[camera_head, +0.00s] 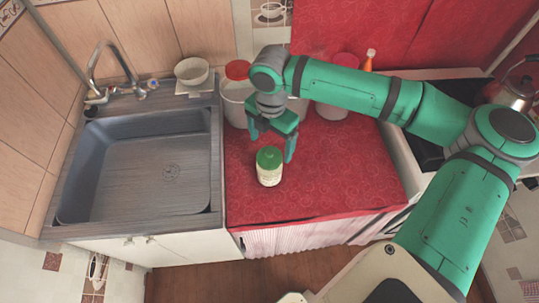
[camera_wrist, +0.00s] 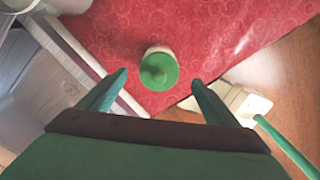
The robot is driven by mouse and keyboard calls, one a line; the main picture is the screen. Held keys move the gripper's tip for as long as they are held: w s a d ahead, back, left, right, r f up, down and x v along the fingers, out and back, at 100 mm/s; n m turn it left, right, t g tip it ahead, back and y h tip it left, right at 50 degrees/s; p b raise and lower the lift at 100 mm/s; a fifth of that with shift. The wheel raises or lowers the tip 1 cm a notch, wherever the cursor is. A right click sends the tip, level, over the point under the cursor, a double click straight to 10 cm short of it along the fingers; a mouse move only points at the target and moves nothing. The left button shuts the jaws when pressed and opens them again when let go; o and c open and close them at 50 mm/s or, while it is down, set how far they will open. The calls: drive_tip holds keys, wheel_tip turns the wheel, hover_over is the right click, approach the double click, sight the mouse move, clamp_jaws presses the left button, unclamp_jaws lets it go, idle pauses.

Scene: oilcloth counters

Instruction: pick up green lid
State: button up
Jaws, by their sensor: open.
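The green lid (camera_head: 269,157) sits on top of a small cream jar (camera_head: 269,176), which stands upright on the red oilcloth counter (camera_head: 330,190). The lid (camera_wrist: 158,71) also shows from above in the wrist view, ahead of and between my fingers. My gripper (camera_head: 272,148) is open and empty, just above and behind the jar in the head view. In the wrist view my gripper (camera_wrist: 160,82) has its two green fingers wide apart. No contact with the lid shows.
A grey sink (camera_head: 145,165) is to the left. Red-lidded canisters (camera_head: 237,92) stand behind my gripper, and an orange-capped bottle (camera_head: 369,61) is at the back. A stove with a kettle (camera_head: 514,91) is at right. The red counter around the jar is clear.

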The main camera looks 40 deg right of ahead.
sight(270, 152)
drive_tip(key=shift+a+f, duration=0.1)
drive_tip(key=shift+f, duration=2.25)
drive_tip(key=c, duration=1.1)
drive_tip(key=shift+r, duration=0.1)
